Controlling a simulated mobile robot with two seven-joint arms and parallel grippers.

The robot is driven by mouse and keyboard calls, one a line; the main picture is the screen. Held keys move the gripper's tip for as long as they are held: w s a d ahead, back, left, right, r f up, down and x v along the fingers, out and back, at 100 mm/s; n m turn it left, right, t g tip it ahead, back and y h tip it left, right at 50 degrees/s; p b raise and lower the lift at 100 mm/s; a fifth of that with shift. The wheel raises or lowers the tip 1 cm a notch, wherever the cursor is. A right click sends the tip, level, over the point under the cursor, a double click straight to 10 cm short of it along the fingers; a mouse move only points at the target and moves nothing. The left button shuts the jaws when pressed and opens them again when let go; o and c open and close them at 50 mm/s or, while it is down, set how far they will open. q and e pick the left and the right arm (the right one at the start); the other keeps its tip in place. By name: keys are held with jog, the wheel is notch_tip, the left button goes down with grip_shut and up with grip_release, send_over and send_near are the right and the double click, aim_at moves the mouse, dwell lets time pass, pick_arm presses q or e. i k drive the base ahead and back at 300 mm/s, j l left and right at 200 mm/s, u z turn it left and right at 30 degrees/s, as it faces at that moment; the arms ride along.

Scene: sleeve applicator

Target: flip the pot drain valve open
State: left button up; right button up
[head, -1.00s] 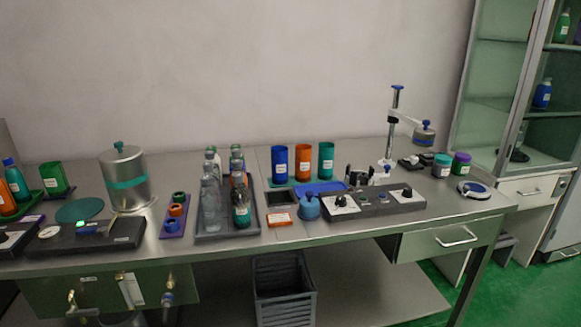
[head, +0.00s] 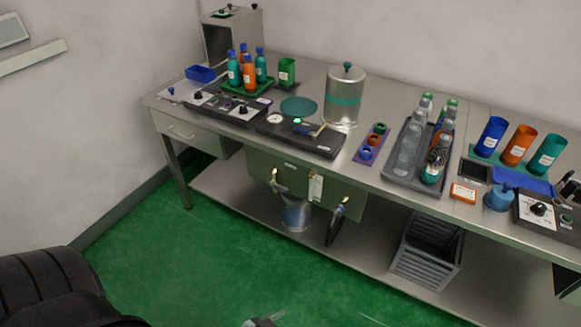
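A metal pot (head: 345,92) with a teal band and a dark knob on its lid stands at the back of the bench. Under the bench front is a green panel (head: 300,180) with a brass-coloured tap with a pale handle at its left (head: 275,182) and another tap (head: 340,208) at its right. A pale tag (head: 316,188) hangs between them. I cannot tell from this distance which handle is the pot drain valve or how it is set. Neither gripper can be made out; a small grey tip at the bottom edge is too cut off to identify.
A metal bucket (head: 296,214) stands on the lower shelf under the left tap. A grey crate (head: 427,250) is further right. A black gauge box (head: 300,135) lies before the pot. A black ribbed shape fills the lower left corner. The green floor (head: 200,250) before the bench is open.

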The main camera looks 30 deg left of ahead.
aim_at(270, 183)
jog(key=u, duration=0.95)
